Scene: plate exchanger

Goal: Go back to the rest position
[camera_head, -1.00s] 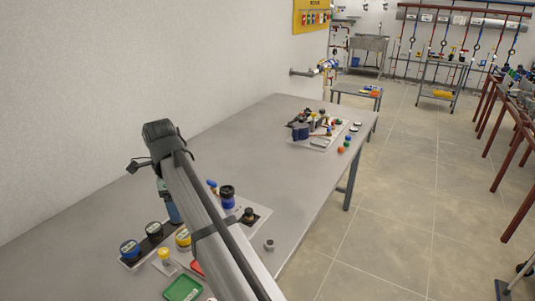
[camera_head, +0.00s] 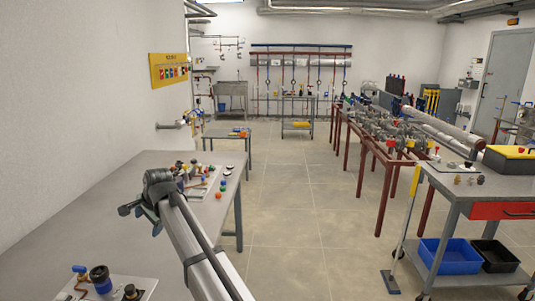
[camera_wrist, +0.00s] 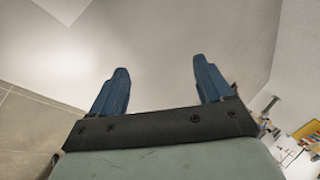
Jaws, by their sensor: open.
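My gripper (camera_wrist: 160,82) shows in the wrist view with its two blue fingers spread apart and nothing between them. In the head view my arm reaches up from the bottom middle over the grey workbench (camera_head: 110,222). No object is held.
A white board with fittings (camera_head: 105,290) lies at the bench's near end. Another tray of parts (camera_head: 205,182) is at its far end. A tool cart (camera_head: 455,195) with a blue bin (camera_head: 450,256) stands right. The tiled floor (camera_head: 300,215) between is clear.

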